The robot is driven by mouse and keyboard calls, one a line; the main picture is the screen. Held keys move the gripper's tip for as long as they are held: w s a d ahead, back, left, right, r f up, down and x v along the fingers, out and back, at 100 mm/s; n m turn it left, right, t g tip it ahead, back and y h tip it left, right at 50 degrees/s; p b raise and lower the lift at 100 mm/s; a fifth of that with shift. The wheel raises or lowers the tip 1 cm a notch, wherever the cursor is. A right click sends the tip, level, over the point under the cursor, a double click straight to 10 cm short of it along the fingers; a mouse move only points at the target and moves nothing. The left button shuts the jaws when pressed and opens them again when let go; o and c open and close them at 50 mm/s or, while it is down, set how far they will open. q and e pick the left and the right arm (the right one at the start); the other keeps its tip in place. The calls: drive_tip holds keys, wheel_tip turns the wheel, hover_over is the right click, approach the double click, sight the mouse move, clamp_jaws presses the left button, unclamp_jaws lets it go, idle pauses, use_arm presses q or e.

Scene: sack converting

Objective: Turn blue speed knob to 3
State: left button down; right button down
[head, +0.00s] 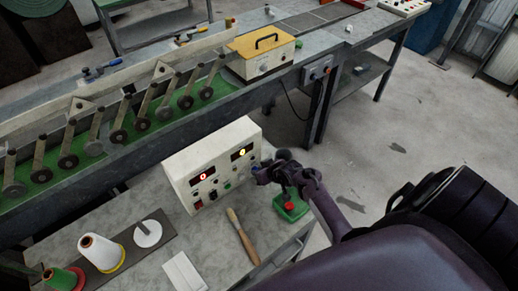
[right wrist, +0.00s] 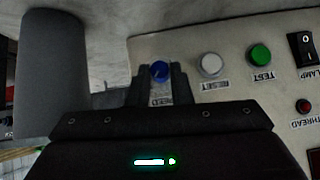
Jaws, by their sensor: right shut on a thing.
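The cream control box (head: 212,158) stands on the grey table, with a red display (head: 203,177) that appears to read 0 and a yellow display (head: 242,154) too small to read surely. My right gripper (head: 262,173) reaches the right end of its front panel. In the right wrist view, the blue knob (right wrist: 160,71) sits between the two dark fingertips of my right gripper (right wrist: 160,80), which are shut on it. The fingers cover the knob's sides, and its scale cannot be read. The knob is not clearly visible in the head view. My left gripper is not in view.
Beside the knob are a white button (right wrist: 211,65), a green button (right wrist: 260,55) and a black rocker switch (right wrist: 302,47). A brush (head: 241,236), thread cones (head: 100,252) and a green-and-red object (head: 291,207) lie around the box. The conveyor machine (head: 130,140) stands behind.

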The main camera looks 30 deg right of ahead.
drive_tip(key=shift+s+f+y, duration=0.1)
drive_tip(key=shift+f+y, duration=0.05)
drive_tip(key=shift+y, duration=0.35)
drive_tip(key=c, duration=1.3)
unclamp_jaws()
drive_tip(key=shift+d, duration=0.1)
drive_tip(key=shift+s+d+r, duration=0.1)
drive_tip(key=shift+s+r, duration=0.3)
drive_tip(key=shift+r, duration=0.05)
drive_tip(key=v, duration=0.6)
drive_tip(key=shift+r+b, duration=0.25)
drive_tip(key=shift+b, duration=0.2)
drive_tip(key=shift+s, duration=0.1)
